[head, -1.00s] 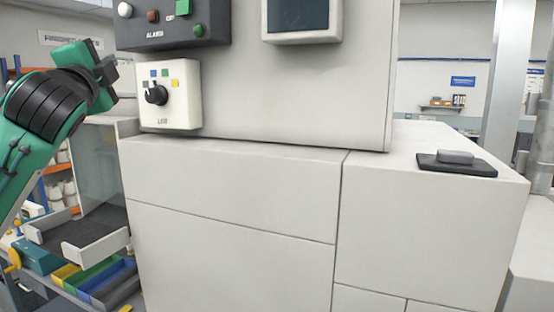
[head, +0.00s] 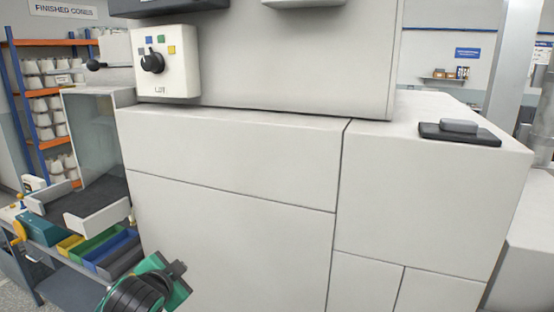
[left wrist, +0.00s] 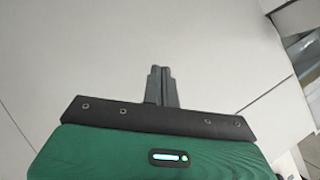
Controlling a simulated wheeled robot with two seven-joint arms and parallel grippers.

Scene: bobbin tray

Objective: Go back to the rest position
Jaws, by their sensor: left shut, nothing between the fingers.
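My left gripper (head: 178,268) is low in the head view, at the bottom left of centre, in front of the white machine cabinet (head: 235,240). In the left wrist view its two dark fingers (left wrist: 161,84) are together with nothing between them, and pale cabinet panels fill most of the background. My right gripper does not show in either view.
A selector box (head: 167,62) with a black knob is on the machine's front. A dark pad with a grey block (head: 459,127) lies on the right ledge. Coloured bins (head: 100,245) and a tray (head: 95,221) stand at left, beside shelves (head: 45,110) of cones.

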